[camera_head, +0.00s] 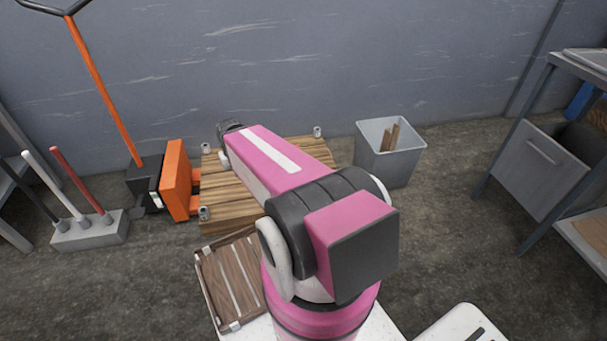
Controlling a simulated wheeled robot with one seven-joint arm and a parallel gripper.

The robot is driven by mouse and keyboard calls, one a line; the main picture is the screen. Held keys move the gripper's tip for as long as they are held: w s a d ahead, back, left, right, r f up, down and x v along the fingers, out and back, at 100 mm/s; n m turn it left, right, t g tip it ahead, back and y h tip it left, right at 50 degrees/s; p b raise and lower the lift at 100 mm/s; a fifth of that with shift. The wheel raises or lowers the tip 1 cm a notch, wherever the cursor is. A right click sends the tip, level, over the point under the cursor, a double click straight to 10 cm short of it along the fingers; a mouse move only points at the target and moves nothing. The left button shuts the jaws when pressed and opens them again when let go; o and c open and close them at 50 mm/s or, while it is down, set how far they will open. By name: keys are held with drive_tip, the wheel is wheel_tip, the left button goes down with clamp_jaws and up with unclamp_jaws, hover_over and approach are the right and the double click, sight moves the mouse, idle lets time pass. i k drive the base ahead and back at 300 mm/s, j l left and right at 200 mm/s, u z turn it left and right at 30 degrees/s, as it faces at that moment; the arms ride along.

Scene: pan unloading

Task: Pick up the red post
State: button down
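The red post (80,182) stands tilted in a grey block (92,235) on the floor at the left. A white post (52,186) and a black post (36,194) stand beside it in the same block, to its left. The red post is the rightmost of these and its upper part is free. My pink arm reaches from the bottom middle up and left over a wooden pallet. The arm is well to the right of the red post.
An orange pallet jack (176,180) with a tall handle stands between the posts and the wooden pallet (235,212). A brown slatted tray (228,280) is near the front. A grey bin (390,165) holds wood pieces. A metal bench (540,165) stands right.

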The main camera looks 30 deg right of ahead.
sight(54, 150)
drive_tip(key=z, duration=0.6)
drive_tip(key=u, duration=1.75)
drive_tip(key=i+j+z, duration=0.15)
drive_tip(key=i+j, duration=0.15)
